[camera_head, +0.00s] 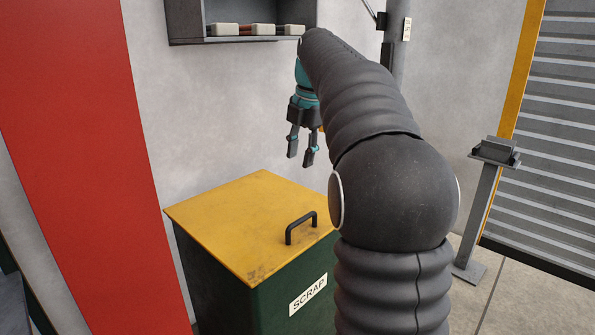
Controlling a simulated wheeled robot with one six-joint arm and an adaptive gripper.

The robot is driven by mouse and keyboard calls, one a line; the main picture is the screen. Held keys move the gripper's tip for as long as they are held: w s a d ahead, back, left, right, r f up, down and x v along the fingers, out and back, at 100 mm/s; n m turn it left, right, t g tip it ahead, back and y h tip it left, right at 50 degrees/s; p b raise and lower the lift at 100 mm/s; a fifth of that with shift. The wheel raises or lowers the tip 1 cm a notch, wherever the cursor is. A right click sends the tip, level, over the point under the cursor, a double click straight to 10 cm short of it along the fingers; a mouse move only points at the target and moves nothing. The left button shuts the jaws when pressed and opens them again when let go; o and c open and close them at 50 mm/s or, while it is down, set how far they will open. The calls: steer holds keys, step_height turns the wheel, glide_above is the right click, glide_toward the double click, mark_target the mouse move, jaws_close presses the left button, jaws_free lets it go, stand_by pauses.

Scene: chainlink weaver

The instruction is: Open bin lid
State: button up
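The scrap bin (290,310) is a dark green box with a white "SCRAP" label on its front, standing against the grey wall. Its yellow lid (225,215) lies flat and closed on top. A black bar handle (300,228) stands up near the lid's front right edge, with scuffs close by. My gripper (301,164) hangs above the back right part of the lid, fingers pointing down and apart, with nothing between them. It is clear of the lid and the handle. My dark arm hides the bin's right side.
A dark wall shelf (185,20) with small items hangs above the bin. A red panel (80,130) stands to the left. A grey pedestal (480,220) and a slatted shutter (560,130) with a yellow frame are on the right. The tiled floor there is clear.

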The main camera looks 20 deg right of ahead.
steer(key=shift+s+d+r, duration=0.1)
steer(key=shift+s+r, duration=0.1)
steer(key=shift+r, duration=0.9)
steer(key=shift+s+d+r, duration=0.1)
steer(key=shift+s+r, duration=0.1)
steer(key=shift+r, duration=0.85)
